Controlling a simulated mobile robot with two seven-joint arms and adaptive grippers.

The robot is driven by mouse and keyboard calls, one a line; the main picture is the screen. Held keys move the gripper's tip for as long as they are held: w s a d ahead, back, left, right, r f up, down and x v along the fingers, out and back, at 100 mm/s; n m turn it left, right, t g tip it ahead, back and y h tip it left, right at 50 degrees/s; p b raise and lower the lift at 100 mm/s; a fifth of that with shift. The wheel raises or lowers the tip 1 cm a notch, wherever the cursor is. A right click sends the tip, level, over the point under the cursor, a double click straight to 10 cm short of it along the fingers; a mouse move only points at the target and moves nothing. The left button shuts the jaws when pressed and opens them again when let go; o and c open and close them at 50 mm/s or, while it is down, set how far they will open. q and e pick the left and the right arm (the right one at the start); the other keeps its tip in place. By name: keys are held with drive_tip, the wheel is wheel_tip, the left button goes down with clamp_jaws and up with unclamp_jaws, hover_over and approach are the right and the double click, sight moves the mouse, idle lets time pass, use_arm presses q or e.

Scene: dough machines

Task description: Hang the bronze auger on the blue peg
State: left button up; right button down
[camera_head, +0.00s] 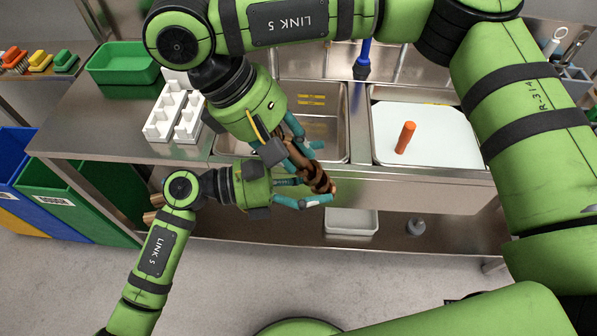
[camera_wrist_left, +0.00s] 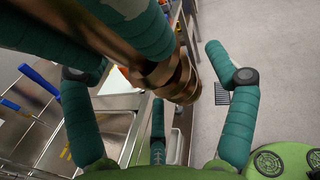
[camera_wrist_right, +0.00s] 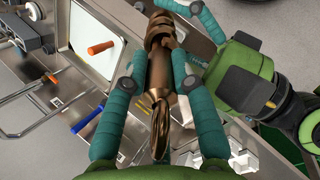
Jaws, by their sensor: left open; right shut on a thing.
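The bronze auger (camera_head: 321,181) is a brown spiral shaft hanging below my right gripper (camera_head: 304,158), which is shut on it. In the left wrist view the auger (camera_wrist_left: 165,75) passes between the open fingers; contact there cannot be told. A blue upright piece (camera_head: 362,58), possibly the blue peg, stands behind the sinks. Two blue rods (camera_wrist_left: 38,75) show in the left wrist view.
Both grippers are in front of the steel counter's sinks (camera_head: 345,125). A white board (camera_head: 440,140) with an orange cylinder (camera_head: 405,137) is at right. White block holders (camera_head: 188,118) and a green bin (camera_head: 122,62) are at left. A white tray (camera_head: 351,221) sits on the lower shelf.

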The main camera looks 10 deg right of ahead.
use_arm(q)
drive_tip(key=c, duration=1.7)
drive_tip(key=shift+r, duration=0.1)
use_arm(e)
drive_tip(key=c, duration=0.9)
unclamp_jaws()
drive_tip(key=shift+c, duration=0.2)
